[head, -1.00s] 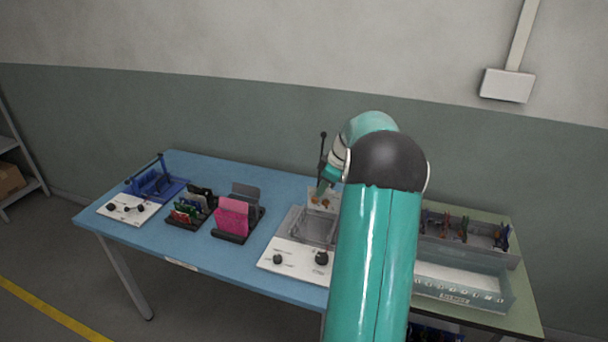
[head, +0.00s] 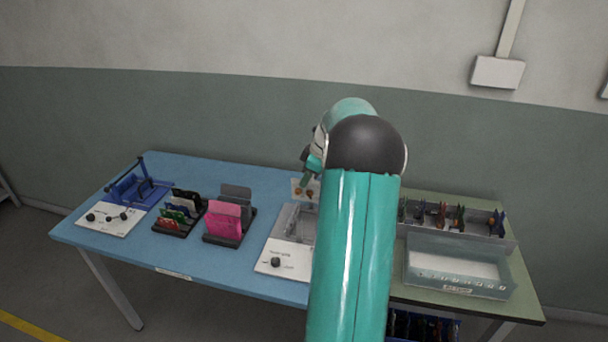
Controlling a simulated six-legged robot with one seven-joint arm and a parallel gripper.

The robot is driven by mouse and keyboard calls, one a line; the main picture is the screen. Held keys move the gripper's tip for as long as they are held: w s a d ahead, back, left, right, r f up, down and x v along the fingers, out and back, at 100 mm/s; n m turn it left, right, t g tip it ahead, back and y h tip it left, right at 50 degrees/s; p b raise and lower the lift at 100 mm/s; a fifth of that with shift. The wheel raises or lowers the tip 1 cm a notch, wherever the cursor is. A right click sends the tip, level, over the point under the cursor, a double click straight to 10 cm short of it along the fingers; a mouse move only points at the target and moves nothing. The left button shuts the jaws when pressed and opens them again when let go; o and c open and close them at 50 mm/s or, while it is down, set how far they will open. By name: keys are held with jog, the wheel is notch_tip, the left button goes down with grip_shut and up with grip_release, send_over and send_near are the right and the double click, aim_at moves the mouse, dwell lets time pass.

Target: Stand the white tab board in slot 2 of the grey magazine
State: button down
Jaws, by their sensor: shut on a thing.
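My gripper (head: 308,178) is partly hidden behind my own arm, over the back middle of the blue table. It is shut on a pale board with orange-brown spots (head: 304,191), which looks like the white tab board. The board hangs just below the fingers, behind a grey tray-like fixture (head: 283,222). The grip itself is too small to see clearly. A dark grey slotted rack (head: 217,240) holds pink and grey plates, and another dark rack (head: 168,231) to its left holds several coloured boards. I cannot tell which holder is the grey magazine, and no slot number is readable.
A blue fixture (head: 138,188) and a white panel with black knobs (head: 112,220) are at the far left. Another white panel (head: 283,262) lies in front. On the green table, a clear-walled bin (head: 459,276) stands before a grey tray with coloured items (head: 505,241).

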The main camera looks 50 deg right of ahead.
aim_at(306, 199)
jog(key=shift+s+d+f, duration=0.1)
jog(key=shift+f, duration=1.4)
notch_tip(306, 199, down, 3)
jog(key=shift+r, duration=0.15)
jog(key=shift+f, duration=0.25)
jog(key=shift+f, duration=0.1)
jog(key=shift+f, duration=0.85)
